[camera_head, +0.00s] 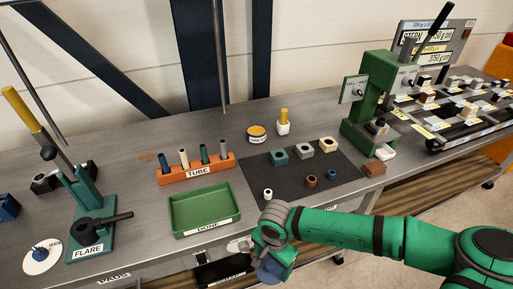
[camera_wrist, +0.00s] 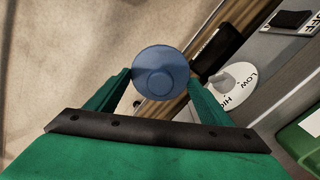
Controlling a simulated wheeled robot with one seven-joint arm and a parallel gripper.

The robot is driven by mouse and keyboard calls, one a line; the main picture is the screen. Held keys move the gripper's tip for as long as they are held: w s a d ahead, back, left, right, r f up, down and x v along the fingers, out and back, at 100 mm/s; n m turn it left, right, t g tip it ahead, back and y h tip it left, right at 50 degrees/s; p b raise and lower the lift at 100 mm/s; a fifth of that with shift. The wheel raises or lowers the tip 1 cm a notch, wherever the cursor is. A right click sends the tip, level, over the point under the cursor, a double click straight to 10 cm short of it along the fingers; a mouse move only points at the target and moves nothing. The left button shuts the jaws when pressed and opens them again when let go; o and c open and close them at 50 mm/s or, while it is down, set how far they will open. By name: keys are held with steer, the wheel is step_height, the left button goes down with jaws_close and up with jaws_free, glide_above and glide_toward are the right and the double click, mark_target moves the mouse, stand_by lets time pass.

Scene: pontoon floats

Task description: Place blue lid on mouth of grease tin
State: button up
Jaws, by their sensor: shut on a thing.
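The blue lid (camera_wrist: 161,72) is a round disc with a smaller raised circle in its middle. My gripper (camera_wrist: 160,82) is shut on it, one green finger at each side, in the wrist view. In the head view my gripper (camera_head: 273,258) hangs in front of the bench's front edge, with the lid (camera_head: 270,272) low at the picture's bottom, partly covered by the gripper.
A green tray marked DONE (camera_head: 206,209) and an orange tube rack (camera_head: 195,170) stand left of the tin. A dark mat (camera_head: 325,187) with several small blocks and rings lies right. A white cup with a yellow piece (camera_head: 283,127) stands close beside the tin. A green press (camera_head: 372,105) stands farther right.

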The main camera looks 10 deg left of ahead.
steer(key=w+d+f+n, duration=0.6)
steer(key=w+d+f, duration=0.1)
steer(key=d+f, duration=0.1)
steer(key=shift+w+d+f+n, duration=0.15)
steer(key=shift+w+d+n, duration=0.05)
steer(key=shift+d+n, duration=0.1)
